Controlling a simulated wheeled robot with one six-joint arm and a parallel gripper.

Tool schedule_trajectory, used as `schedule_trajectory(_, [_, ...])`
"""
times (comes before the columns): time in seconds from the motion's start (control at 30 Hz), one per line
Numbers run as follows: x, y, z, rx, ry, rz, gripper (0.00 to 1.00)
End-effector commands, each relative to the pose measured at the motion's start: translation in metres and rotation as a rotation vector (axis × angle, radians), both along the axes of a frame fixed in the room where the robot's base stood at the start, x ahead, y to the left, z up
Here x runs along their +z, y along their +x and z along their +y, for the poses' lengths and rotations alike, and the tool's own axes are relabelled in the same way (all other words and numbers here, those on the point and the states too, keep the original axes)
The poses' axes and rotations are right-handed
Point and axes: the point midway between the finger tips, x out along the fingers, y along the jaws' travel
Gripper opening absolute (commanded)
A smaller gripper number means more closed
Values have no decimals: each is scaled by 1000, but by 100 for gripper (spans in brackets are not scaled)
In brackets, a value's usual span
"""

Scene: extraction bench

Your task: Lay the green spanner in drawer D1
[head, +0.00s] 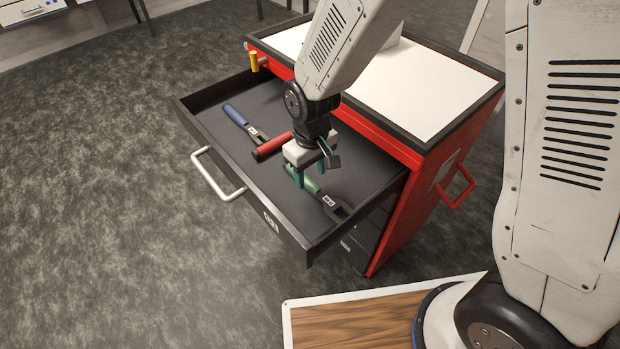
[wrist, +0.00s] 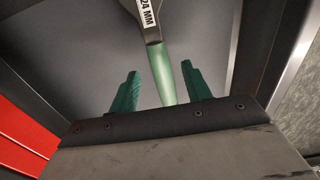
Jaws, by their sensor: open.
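The green spanner (head: 334,204) lies in the open top drawer (head: 240,190), near its front right corner. It has a green handle and a dark head with a label that reads 24 MM in the wrist view (wrist: 149,18). My gripper (head: 312,170) is open over the handle end. In the wrist view my teal fingers (wrist: 160,72) stand apart, one on each side of the handle. I cannot tell how high the fingertips are above the drawer floor. The label on the drawer front is too small to read surely.
A blue-handled spanner (head: 238,117) and a red-handled tool (head: 272,146) lie in the same drawer, to the left. The red cabinet (head: 425,185) has a white top (head: 420,90). A yellow peg (head: 254,62) stands at its back left corner. A wooden board (head: 360,322) is at the front.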

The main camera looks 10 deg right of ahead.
Motion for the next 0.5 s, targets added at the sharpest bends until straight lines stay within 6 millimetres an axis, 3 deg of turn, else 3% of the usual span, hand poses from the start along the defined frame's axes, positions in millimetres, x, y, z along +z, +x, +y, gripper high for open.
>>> schedule_trajectory(0.2, [50, 2, 0, 0, 3, -6, 48])
schedule_trajectory(0.5, [86, 1, 0, 0, 1, -1, 48])
